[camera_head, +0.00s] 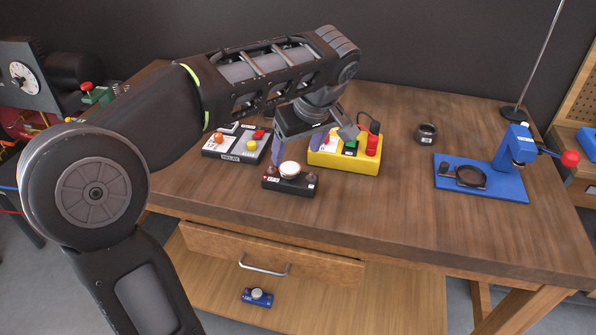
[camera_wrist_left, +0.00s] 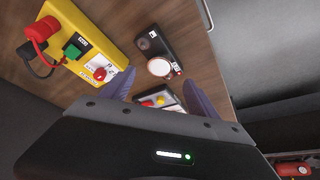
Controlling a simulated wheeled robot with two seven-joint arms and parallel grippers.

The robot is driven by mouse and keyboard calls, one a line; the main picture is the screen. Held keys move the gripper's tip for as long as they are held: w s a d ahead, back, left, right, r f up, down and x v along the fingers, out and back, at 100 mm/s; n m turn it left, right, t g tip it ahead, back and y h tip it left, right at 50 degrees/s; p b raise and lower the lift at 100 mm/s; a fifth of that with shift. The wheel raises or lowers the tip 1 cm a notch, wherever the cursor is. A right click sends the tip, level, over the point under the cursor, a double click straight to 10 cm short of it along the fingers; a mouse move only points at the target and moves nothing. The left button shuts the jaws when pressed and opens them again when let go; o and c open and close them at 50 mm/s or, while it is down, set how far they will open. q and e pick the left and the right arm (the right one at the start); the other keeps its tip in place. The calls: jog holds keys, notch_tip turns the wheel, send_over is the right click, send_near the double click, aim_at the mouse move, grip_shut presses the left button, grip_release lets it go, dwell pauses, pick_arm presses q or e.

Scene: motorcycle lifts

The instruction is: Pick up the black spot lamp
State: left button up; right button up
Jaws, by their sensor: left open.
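No thing in view is plainly marked as the black spot lamp, and I cannot tell which it is. A small round black piece with a label (camera_head: 426,133) stands right of the yellow box. A low black box with a round white top (camera_head: 288,182) and brown knobs lies near the table's front edge; it also shows in the left wrist view (camera_wrist_left: 157,45). My left gripper (camera_head: 299,150) is open and empty, just above and behind this black box. In the left wrist view its purple fingers (camera_wrist_left: 157,90) are spread apart. My right gripper is out of view.
A yellow control box (camera_head: 345,157) with red and green buttons is right beside the gripper. A grey button box (camera_head: 232,143) is to its left. A blue press stand (camera_head: 508,183) and a black-based pole (camera_head: 513,113) are at the right. The front-right table is clear.

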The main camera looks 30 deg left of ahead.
aim_at(290, 168)
pick_arm(q)
jog(key=shift+x, duration=1.25)
jog(key=shift+s+f, duration=0.1)
jog(key=shift+f, duration=0.05)
jog(key=p+x, duration=0.1)
jog(key=x, duration=0.4)
jog(key=shift+c, duration=0.6)
grip_shut()
